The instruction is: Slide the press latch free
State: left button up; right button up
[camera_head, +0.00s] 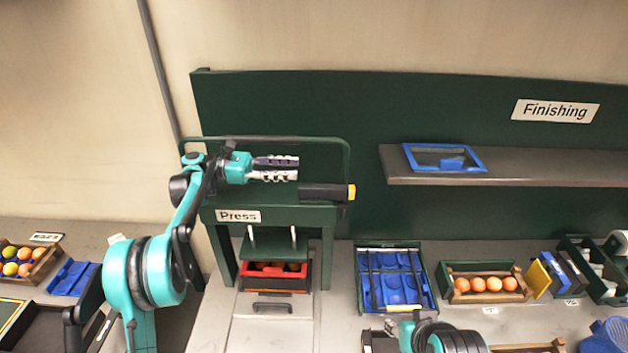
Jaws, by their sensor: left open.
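The green press (270,216) with its "Press" label stands at the left of the bench. A dark bar with a yellow end (326,192), likely the press latch, lies across the right of its top. My left gripper (297,168) is open and points right, above and left of the bar. It appears apart from the bar, with nothing between its fingers. Part of my right arm shows at the bottom, but I see no right gripper there.
A red-rimmed box (275,285) with orange balls sits under the press plate. A blue tray (392,278) and a crate of oranges (484,284) stand to the right. A shelf (510,173) holds a blue frame (444,158). A green rail arches around the press top.

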pick_arm(q)
send_near(315, 186)
jog(key=shift+d+f, duration=0.1)
jog(key=shift+d, duration=1.1)
jog(key=d+p, duration=0.1)
jog(key=d, duration=0.5)
jog(key=shift+s+d, duration=0.15)
jog(key=shift+d, duration=0.45)
jog(key=shift+d+p, duration=0.15)
jog(key=shift+p, duration=0.15)
